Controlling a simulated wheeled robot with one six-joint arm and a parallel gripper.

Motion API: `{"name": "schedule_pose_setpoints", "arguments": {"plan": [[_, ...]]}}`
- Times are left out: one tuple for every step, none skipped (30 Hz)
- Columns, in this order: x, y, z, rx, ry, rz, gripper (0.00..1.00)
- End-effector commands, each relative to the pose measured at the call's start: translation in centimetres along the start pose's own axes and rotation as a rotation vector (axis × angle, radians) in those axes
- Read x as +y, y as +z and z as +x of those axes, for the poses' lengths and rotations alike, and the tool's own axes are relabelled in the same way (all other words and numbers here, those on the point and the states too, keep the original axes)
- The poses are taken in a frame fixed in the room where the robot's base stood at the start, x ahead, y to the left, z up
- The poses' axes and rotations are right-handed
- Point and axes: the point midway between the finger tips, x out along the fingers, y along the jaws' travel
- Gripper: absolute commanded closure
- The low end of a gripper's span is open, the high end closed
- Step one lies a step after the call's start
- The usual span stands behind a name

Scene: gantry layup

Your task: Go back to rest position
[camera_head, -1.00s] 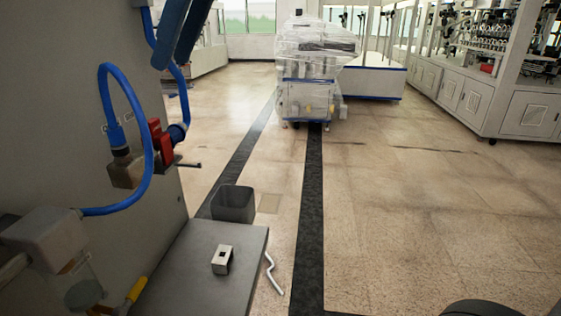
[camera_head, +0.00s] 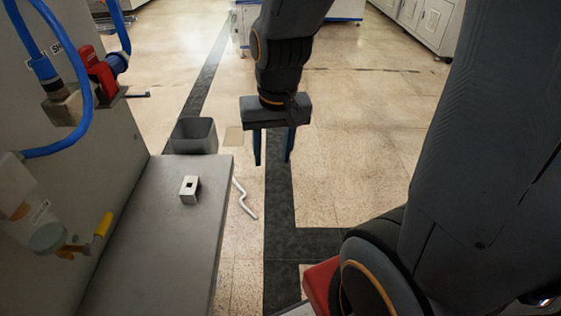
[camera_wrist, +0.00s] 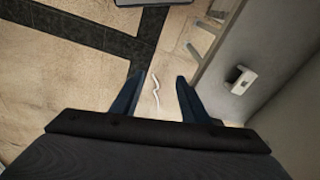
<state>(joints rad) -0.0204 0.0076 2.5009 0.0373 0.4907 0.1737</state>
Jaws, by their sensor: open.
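My gripper (camera_head: 273,161) hangs pointing down in the head view, over the floor to the right of the grey table. Its two blue fingers are apart with nothing between them. In the wrist view the fingers of my gripper (camera_wrist: 157,92) are also spread and empty. The bent white rod (camera_wrist: 156,96) seen between them there lies well below, on the floor. My upper arm fills the right of the head view and hides the floor behind it.
A small metal block with a square hole (camera_head: 189,189) sits on the grey table (camera_head: 165,245). A grey bin (camera_head: 195,136) stands behind the table. A grey cabinet with blue hoses and a red valve (camera_head: 103,78) is at left. The middle floor is open.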

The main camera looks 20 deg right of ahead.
Motion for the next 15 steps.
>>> {"name": "schedule_pose_setpoints", "arguments": {"plan": [[0.7,0.9,0.8,-0.007,0.009,-0.06,0.59],[1.0,1.2,1.1,-0.008,0.012,-0.093,0.59],[1.3,1.6,1.4,-0.011,0.016,-0.128,0.59],[1.4,1.8,1.6,-0.011,0.017,-0.148,0.59],[1.5,2.0,1.7,-0.011,0.019,-0.165,0.59],[1.6,2.1,1.8,-0.012,0.02,-0.178,0.59],[1.6,2.2,1.9,-0.013,0.021,-0.184,0.59],[1.6,2.2,1.9,-0.013,0.021,-0.188,0.59],[1.6,2.2,1.9,-0.013,0.021,-0.189,0.59],[1.6,2.2,1.9,-0.013,0.021,-0.189,0.59],[1.6,2.2,1.9,-0.012,0.021,-0.188,0.59],[1.6,2.2,1.9,-0.012,0.021,-0.188,0.59],[1.6,2.2,1.9,-0.012,0.02,-0.187,0.59],[1.6,2.2,1.9,-0.012,0.02,-0.187,0.59],[1.6,2.2,1.9,-0.013,0.02,-0.187,0.59]]}}
